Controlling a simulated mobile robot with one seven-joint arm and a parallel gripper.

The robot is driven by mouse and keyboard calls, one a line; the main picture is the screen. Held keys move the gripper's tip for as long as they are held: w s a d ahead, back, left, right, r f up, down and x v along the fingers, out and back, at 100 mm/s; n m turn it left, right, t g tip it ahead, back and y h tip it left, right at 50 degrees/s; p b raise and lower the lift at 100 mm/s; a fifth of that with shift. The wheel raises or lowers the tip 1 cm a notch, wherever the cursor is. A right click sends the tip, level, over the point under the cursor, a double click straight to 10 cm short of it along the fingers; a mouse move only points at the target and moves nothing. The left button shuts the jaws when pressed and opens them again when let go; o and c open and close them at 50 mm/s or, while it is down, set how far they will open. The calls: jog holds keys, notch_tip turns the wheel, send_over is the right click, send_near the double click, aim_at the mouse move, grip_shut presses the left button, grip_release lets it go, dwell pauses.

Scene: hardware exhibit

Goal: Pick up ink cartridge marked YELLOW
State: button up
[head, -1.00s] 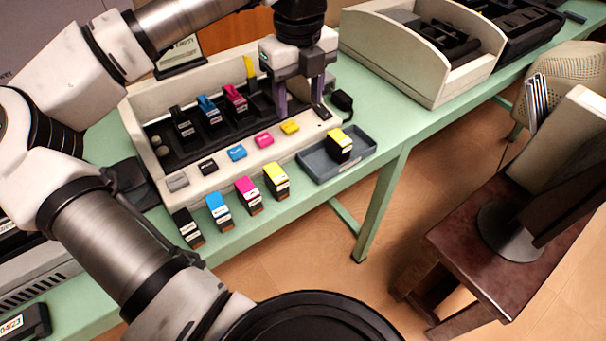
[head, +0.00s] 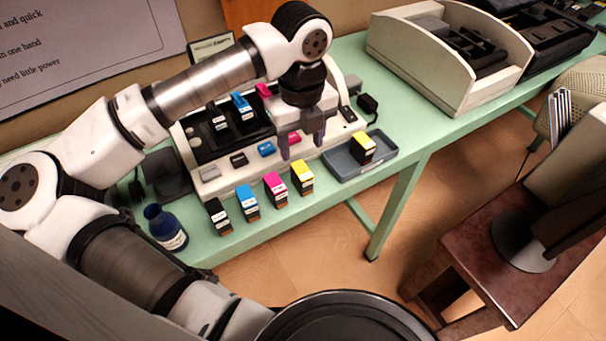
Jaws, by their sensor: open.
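A yellow-topped ink cartridge (head: 303,178) stands upright at the right end of a front row on the green table. Beside it stand a magenta (head: 276,187), a cyan (head: 248,201) and a black cartridge (head: 219,217). Another yellow-topped cartridge (head: 363,148) stands in a grey tray (head: 345,171) to the right. Their label print is too small to read. My gripper (head: 302,146) is open and empty, fingers pointing down, over the front of the printer (head: 222,180), just behind and above the front-row yellow cartridge. My arm hides part of the printer's cartridge bays.
A dark blue bottle (head: 166,228) stands left of the row. A black plug-like item (head: 368,106) lies behind the tray. A large beige open machine (head: 455,80) stands at the back right. Bare table lies between the tray and that machine.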

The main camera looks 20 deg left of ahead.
aim_at(302, 169)
jog(key=shift+f+p, duration=1)
jog(key=shift+f, duration=2.6)
jog(key=shift+c, duration=0.3)
jog(key=c, duration=1)
